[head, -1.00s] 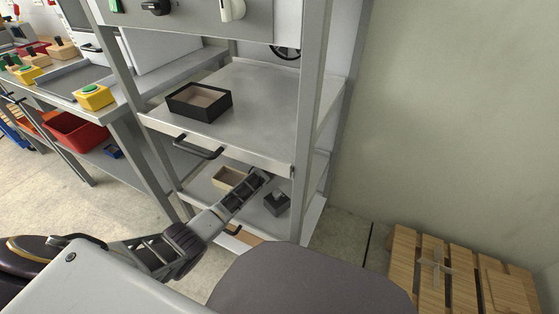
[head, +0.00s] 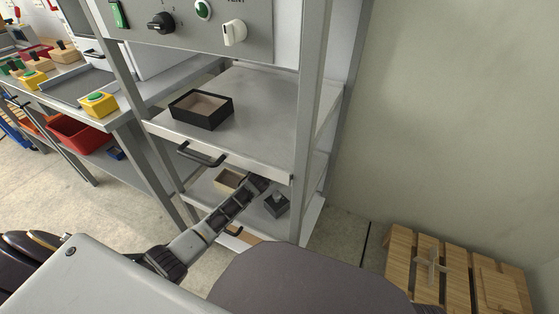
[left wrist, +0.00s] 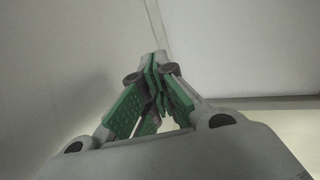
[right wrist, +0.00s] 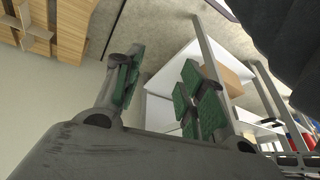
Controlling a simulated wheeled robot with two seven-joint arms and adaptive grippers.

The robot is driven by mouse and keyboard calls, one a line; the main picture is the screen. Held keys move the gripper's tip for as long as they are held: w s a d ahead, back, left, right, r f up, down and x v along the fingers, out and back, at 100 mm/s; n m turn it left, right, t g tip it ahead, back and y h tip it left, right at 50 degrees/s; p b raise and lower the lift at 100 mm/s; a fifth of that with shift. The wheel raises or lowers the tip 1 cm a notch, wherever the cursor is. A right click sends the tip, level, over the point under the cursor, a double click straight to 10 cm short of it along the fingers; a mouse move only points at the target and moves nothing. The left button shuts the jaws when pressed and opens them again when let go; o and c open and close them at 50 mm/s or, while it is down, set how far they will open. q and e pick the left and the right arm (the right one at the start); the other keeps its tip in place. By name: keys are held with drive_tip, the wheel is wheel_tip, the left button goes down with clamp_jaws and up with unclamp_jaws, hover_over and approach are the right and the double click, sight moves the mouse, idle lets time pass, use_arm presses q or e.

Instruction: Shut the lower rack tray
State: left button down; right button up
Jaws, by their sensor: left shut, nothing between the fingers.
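The lower rack tray (head: 250,217) shows below the upper tray in the head view, partly covered by my left arm. It holds a beige open box (head: 228,180) and a dark grey block (head: 276,204). My left gripper (head: 264,181) is over the lower tray, just below the upper tray's front edge, between box and block. In the left wrist view its green-padded fingers (left wrist: 158,85) are together and empty, with pale surfaces around; contact is unclear. My right gripper (right wrist: 158,85) is open and empty in the right wrist view, its fingers well apart.
The upper tray (head: 265,105) carries a black open box (head: 201,109) and has a dark handle (head: 203,155). A control panel (head: 185,25) is above. A workbench (head: 120,112) stands left, and a wooden pallet (head: 455,270) lies right on the floor.

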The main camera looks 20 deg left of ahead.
use_arm(q)
drive_tip(key=shift+p+v, duration=0.4)
drive_tip(key=shift+v, duration=0.8)
use_arm(e)
drive_tip(key=shift+v, duration=1.1)
use_arm(q)
drive_tip(key=shift+r, duration=0.15)
use_arm(e)
drive_tip(key=shift+w+d, duration=0.1)
drive_tip(key=shift+w, duration=0.1)
use_arm(q)
drive_tip(key=shift+r+p, duration=0.5)
drive_tip(key=shift+p, duration=0.1)
wheel_tip(320, 180, up, 9)
drive_tip(key=p, duration=0.8)
drive_tip(key=shift+f+p, duration=0.15)
drive_tip(key=shift+p, duration=0.25)
use_arm(e)
drive_tip(key=s+d+f+g+h, duration=0.1)
drive_tip(key=d+f, duration=0.1)
drive_tip(key=f, duration=0.5)
drive_tip(key=s+d+f+g+h, duration=0.1)
drive_tip(key=d+f, duration=0.1)
drive_tip(key=f, duration=0.4)
drive_tip(key=shift+f, duration=0.4)
